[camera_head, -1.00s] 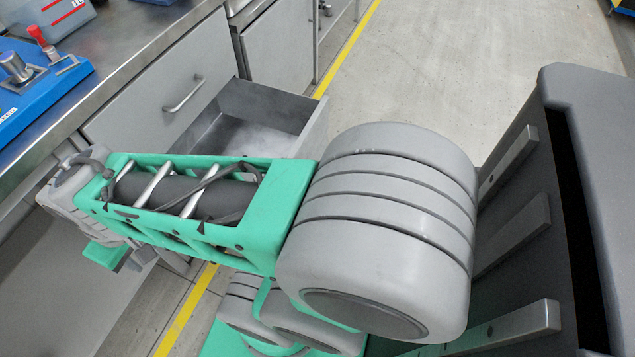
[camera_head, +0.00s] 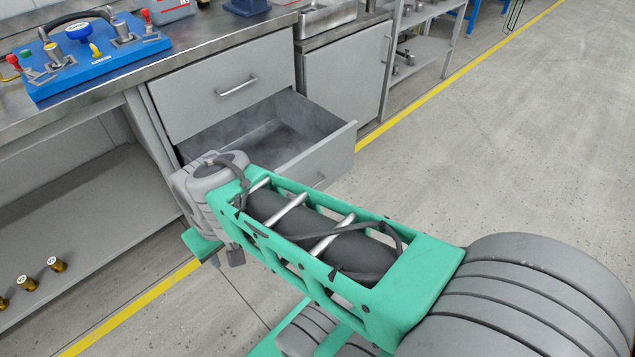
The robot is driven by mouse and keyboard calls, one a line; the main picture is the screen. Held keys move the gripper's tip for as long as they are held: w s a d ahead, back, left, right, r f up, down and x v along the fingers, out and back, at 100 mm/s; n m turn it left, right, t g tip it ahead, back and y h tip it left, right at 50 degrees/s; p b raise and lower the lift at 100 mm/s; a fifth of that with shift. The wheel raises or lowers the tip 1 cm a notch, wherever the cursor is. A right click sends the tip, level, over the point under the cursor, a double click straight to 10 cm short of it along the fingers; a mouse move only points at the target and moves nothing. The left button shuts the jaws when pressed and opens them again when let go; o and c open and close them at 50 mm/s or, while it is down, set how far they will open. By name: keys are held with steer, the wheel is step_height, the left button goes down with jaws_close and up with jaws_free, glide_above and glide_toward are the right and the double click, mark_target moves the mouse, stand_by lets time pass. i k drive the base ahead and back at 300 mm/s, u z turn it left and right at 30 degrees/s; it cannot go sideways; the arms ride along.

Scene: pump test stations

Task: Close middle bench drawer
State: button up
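The middle bench drawer (camera_head: 322,165) is pulled well out from the steel-topped bench, below a shut drawer (camera_head: 226,85) with a bar handle. Its inside looks empty. My arm reaches across in front of the open drawer and hides part of its front and lower left side. My gripper's fingers are not clearly visible; only the wrist end of my arm shows, just left of the drawer. Whether anything touches the drawer cannot be told.
A blue test panel (camera_head: 95,62) with valves and knobs stands on the bench top. A grey cabinet (camera_head: 345,75) is right of the drawers. Several brass fittings (camera_head: 27,283) sit on the lower shelf at left. The floor (camera_head: 500,140) to the right is clear beyond a yellow line.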

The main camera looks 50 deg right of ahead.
mark_target(308, 145)
steer(key=z, duration=0.75)
steer(key=i, duration=0.8)
steer(key=z, duration=1.7)
steer(key=k, duration=0.95)
steer(key=u, duration=1.1)
steer(key=i, duration=1)
